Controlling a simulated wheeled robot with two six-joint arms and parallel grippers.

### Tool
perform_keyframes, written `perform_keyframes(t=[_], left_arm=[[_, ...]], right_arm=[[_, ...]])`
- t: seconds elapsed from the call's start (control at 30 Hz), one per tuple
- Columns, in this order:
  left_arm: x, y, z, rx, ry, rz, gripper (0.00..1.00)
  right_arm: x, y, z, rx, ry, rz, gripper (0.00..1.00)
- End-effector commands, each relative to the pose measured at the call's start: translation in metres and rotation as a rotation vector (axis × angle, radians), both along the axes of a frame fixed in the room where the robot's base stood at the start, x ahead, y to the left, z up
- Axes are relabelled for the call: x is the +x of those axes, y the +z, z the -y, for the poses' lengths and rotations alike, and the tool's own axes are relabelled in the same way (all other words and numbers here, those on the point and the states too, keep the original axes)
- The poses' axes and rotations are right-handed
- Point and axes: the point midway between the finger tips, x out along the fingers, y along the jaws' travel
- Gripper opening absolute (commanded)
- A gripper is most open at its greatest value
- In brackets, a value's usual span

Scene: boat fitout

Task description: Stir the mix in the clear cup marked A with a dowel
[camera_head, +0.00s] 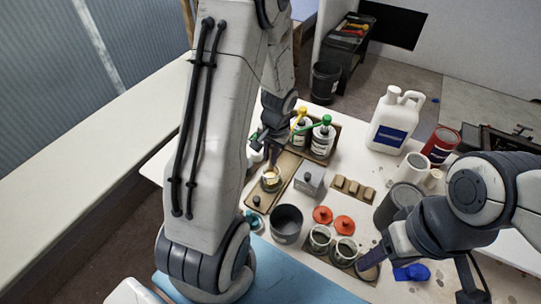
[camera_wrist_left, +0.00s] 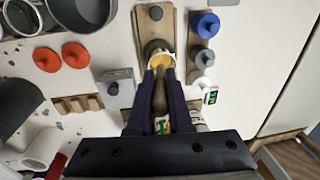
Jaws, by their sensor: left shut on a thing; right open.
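The clear cup (camera_head: 271,179) with yellowish mix stands on a brown board in the head view. It also shows in the left wrist view (camera_wrist_left: 161,60), at the fingertips. No letter on it is readable. My left gripper (camera_head: 272,148) is above the cup, shut on a brown dowel (camera_wrist_left: 160,92). The dowel points at the cup; its lower end appears to be at or inside the mouth, though contact with the mix cannot be told. My right gripper (camera_head: 368,262) is open at the lower right, beside the jars; its fingers are partly hidden by its own wrist.
Pump bottles (camera_head: 322,138) stand just behind the cup. A grey box (camera_head: 309,178), dark pot (camera_head: 286,223), open jars (camera_head: 344,251) and red lids (camera_head: 323,214) are to the right. A white jug (camera_head: 395,122) stands at the back.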

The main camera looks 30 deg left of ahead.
Motion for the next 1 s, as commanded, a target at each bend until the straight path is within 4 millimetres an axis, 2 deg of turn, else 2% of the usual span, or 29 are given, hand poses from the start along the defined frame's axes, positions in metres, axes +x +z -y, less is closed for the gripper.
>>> perform_keyframes(t=[0.5,1.0], left_arm=[[0.000,0.041,0.000,0.000,-0.001,0.000,0.00],[0.000,0.040,0.000,0.000,0.000,0.000,0.00]], right_arm=[[0.000,0.036,0.000,0.000,0.000,0.000,0.62],[0.000,0.035,0.000,0.000,0.000,0.000,0.62]])
